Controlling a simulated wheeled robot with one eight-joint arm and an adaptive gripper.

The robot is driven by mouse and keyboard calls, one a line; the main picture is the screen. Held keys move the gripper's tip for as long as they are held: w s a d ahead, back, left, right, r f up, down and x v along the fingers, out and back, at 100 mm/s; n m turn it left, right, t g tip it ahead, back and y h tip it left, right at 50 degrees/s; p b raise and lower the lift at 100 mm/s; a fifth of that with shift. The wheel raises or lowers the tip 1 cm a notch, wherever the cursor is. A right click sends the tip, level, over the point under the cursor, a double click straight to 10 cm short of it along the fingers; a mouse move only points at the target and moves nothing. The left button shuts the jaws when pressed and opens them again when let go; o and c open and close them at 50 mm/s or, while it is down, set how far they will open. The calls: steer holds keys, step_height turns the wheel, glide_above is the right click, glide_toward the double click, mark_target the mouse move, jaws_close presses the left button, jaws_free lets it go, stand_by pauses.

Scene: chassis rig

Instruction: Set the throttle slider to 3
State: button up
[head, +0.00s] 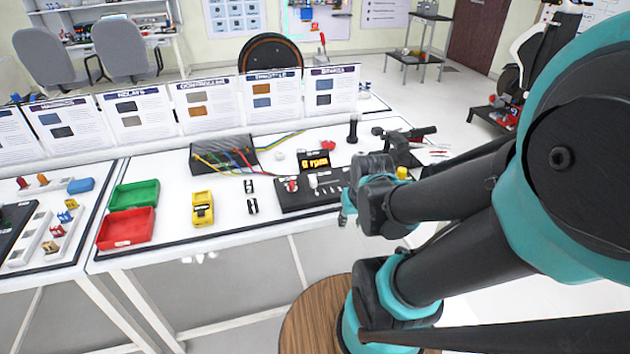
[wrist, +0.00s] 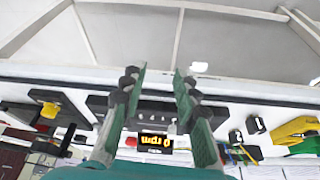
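A black control panel (head: 290,203) lies near the front edge of the white table, with a red knob (head: 292,185), a small white piece and pale marks on its top. I cannot tell for sure which part is the throttle slider, or its setting. A display (head: 314,161) behind the panel reads "0 rpm"; it also shows upside down in the wrist view (wrist: 155,143). My gripper (head: 348,208) is at the panel's right end in the head view, hiding part of it. In the wrist view my gripper (wrist: 158,85) is open, its green fingers apart with the panel (wrist: 152,110) between and beyond them.
Black switches (head: 251,197), a yellow meter (head: 202,208), and red (head: 126,229) and green (head: 135,195) bins stand to the left. A black joystick-like post (head: 353,129) stands at the back right. The table's front edge runs close by.

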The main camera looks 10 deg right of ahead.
stand_by(0.3)
steer(key=shift+o, duration=0.9)
step_height(320, 180, up, 16)
steer(key=n+g, duration=0.2)
steer(key=g, duration=0.2)
glide_above(313, 179)
step_height(313, 179, down, 17)
steer(key=shift+f, duration=0.1)
jaws_close()
